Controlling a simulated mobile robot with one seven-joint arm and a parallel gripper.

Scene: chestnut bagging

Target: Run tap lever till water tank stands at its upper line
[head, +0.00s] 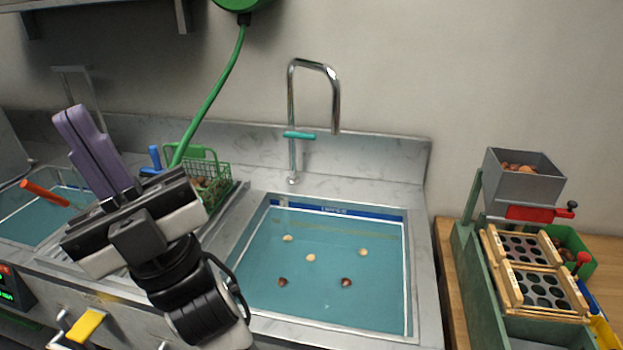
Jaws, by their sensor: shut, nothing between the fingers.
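The water tank (412,270) is a square steel basin right of centre, holding blue-green water. A blue labelled band (365,214) runs along its back wall, and a white line runs along its sides; I cannot tell exactly how the water stands against the upper line. The chrome tap (291,95) rises behind the tank, its spout bent over to the right. Its teal tap lever (299,135) lies sideways on the stem. I see no stream from the spout. My gripper (76,113), with purple fingers pressed together, points up at the left, well away from the lever, and is empty.
Several pale and dark chestnuts (346,282) are in the tank. A green wire basket (213,178) and a green hose (216,88) stand between gripper and tap. A second basin (22,232) is at far left. A green-framed machine (466,262) stands on the right.

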